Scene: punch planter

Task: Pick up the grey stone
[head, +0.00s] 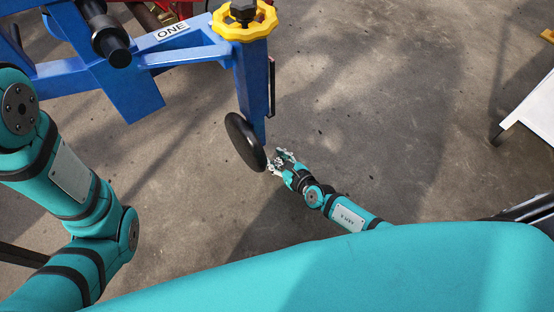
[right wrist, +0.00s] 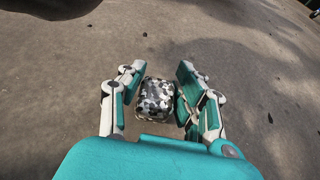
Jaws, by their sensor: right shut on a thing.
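The grey stone (right wrist: 156,97) is a small rounded block, speckled white, grey and black. In the right wrist view it sits between the fingers of my right gripper (right wrist: 158,82), which is shut on it. In the head view my right gripper (head: 281,160) is low over the concrete floor, just right of a black wheel. The stone cannot be made out clearly there, and whether it touches the floor is unclear. My left arm shows at the left of the head view, but its gripper is out of the picture.
A blue metal frame (head: 190,57) labelled ONE, with a yellow handwheel (head: 243,20), stands at the upper left. Its black wheel (head: 245,142) is close beside my right gripper. A white panel (head: 530,112) is at the right. The concrete floor (head: 400,110) between is clear.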

